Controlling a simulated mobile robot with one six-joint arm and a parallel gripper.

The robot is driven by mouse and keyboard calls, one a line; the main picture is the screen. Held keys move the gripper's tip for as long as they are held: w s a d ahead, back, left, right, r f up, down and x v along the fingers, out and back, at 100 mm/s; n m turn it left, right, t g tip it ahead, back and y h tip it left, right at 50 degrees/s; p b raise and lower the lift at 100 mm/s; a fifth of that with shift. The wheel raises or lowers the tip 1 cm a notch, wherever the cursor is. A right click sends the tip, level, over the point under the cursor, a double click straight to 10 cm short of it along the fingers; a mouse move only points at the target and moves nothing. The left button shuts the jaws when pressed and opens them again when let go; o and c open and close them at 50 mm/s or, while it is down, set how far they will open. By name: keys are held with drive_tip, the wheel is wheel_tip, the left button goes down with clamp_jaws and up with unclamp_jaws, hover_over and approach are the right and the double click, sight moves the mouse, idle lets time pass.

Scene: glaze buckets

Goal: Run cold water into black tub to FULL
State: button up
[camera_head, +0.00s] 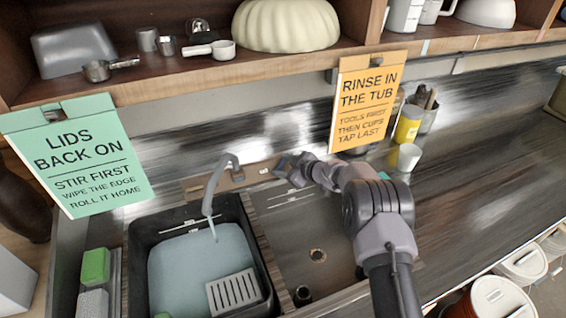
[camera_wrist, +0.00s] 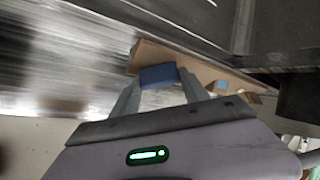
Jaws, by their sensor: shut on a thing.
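The black tub (camera_head: 136,262) stands in the left basin with pale blue water (camera_head: 190,262) in it. A white level mark (camera_head: 177,228) shows on its back inner wall above the water; its lettering is too small to read. The grey spout (camera_head: 212,190) hangs over the tub, and a thin stream seems to fall from it. My gripper (camera_head: 285,165) is at the ledge behind the sinks, right of the spout. In the wrist view my gripper (camera_wrist: 158,82) is shut on a blue tap handle (camera_wrist: 158,75) between its fingertips.
A grey slotted rack (camera_head: 234,292) sits at the tub's front right. Green and grey sponges (camera_head: 96,267) lie left of the tub. Signs (camera_head: 365,100) hang from the shelf. A yellow cup (camera_head: 408,124) and white cup (camera_head: 409,157) stand right.

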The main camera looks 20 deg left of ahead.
drive_tip(key=shift+n, duration=0.3)
drive_tip(key=o, duration=1.4)
drive_tip(key=shift+r, duration=0.1)
drive_tip(key=p+v, duration=0.1)
drive_tip(key=v, duration=0.1)
drive_tip(key=shift+s+d+r, duration=0.1)
drive_tip(key=shift+d+r, duration=0.15)
drive_tip(key=shift+d, duration=0.05)
drive_tip(key=s+d, duration=0.2)
drive_tip(key=d, duration=0.1)
drive_tip(key=s+d+p, duration=0.1)
drive_tip(key=s+d, duration=0.1)
drive_tip(key=d, duration=0.2)
drive_tip(key=s+d+p, duration=0.1)
drive_tip(key=s+d, duration=0.1)
drive_tip(key=d, duration=0.1)
drive_tip(key=shift+s+d+f, duration=0.1)
drive_tip(key=shift+d, duration=0.2)
